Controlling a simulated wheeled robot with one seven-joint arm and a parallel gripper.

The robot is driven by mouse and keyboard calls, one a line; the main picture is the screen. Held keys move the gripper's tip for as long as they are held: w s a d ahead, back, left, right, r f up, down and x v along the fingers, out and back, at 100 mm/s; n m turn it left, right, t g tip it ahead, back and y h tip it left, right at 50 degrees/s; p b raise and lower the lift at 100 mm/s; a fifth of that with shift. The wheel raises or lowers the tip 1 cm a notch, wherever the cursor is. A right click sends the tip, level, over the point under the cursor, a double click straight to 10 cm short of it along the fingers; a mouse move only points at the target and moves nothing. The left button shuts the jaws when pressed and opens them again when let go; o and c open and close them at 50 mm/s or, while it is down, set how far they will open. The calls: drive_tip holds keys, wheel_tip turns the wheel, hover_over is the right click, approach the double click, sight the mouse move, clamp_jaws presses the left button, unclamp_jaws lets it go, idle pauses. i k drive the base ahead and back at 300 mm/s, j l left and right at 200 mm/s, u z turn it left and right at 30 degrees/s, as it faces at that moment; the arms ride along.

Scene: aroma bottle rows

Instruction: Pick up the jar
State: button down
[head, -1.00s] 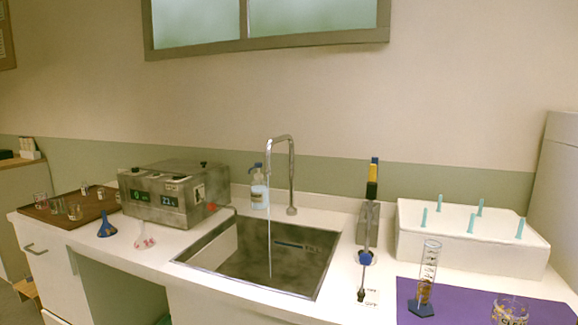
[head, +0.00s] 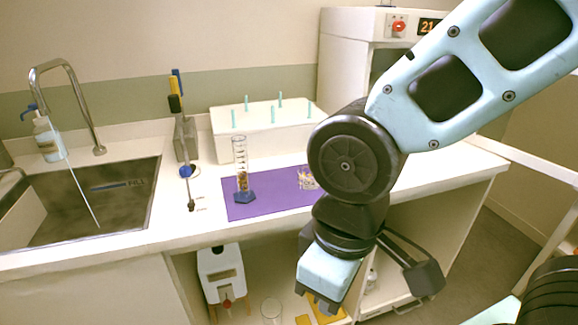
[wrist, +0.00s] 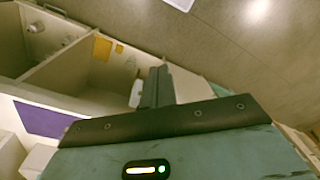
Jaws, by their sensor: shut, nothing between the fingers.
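A short clear glass jar (head: 307,179) with small bits in it stands on the purple mat (head: 270,205) on the counter, just left of my arm in the head view. My gripper (head: 322,304) hangs in front of the counter, lower than the jar and apart from it. In the wrist view my gripper (wrist: 157,84) shows its two fingers together, shut and empty. The purple mat also shows at the left of the wrist view (wrist: 38,118); I cannot make out the jar there.
A measuring cylinder (head: 240,172) with a blue base stands left of the jar. A white box (head: 258,135) with teal pegs is behind. The sink (head: 85,205) is at left. Below the counter are a white canister (head: 221,272) and a glass (head: 271,309).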

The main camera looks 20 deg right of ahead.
sight(305, 181)
drive_tip(key=i+j+z, duration=0.55)
drive_tip(key=j, duration=0.25)
drive_tip(key=z, duration=1.15)
drive_tip(key=k+l, duration=0.05)
drive_tip(key=l, duration=0.05)
